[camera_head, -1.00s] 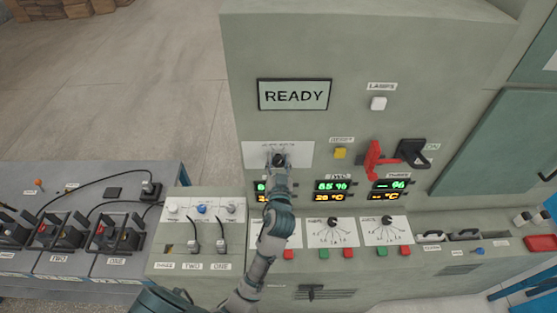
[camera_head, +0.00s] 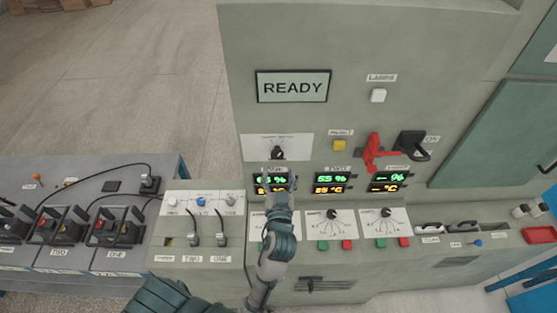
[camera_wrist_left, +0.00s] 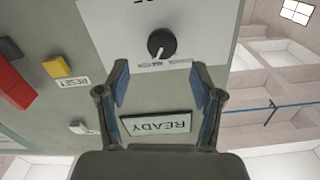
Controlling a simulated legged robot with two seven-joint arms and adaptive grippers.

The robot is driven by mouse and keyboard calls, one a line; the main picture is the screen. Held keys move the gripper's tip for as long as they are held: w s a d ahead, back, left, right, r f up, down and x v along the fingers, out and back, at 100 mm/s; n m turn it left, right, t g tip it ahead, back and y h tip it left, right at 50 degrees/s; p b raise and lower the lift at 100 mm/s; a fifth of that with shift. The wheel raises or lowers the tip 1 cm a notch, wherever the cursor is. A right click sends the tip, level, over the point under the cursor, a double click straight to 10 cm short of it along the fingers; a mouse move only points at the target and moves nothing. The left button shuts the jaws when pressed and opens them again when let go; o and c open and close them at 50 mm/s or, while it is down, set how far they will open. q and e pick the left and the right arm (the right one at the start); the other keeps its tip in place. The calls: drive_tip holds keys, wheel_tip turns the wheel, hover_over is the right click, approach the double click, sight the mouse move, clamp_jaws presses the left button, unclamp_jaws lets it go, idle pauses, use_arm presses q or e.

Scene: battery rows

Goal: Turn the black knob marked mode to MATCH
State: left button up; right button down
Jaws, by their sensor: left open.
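The black knob (camera_head: 277,153) sits on a white plate (camera_head: 254,147) on the grey cabinet front, under the READY screen. In the left wrist view, which is upside down, the knob (camera_wrist_left: 161,44) shows a pale pointer line toward the plate's printed edge. The printed marks are too small to read, so I cannot tell its setting. My left gripper (camera_head: 280,181) is below the knob in the head view and partly covers the left display. In the wrist view its fingers (camera_wrist_left: 159,82) are spread, with nothing between them, apart from the knob. My right gripper is not seen.
The READY screen (camera_head: 293,87) is above the plate. A yellow button (camera_head: 339,145), a red lever (camera_head: 371,152) and a black handle (camera_head: 413,144) stand to the right. Smaller dials and buttons line the ledge below. Battery units (camera_head: 58,225) sit on the left bench.

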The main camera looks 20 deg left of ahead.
use_arm(q)
drive_tip(key=v, duration=0.4)
drive_tip(key=shift+w, duration=0.1)
idle(0.4)
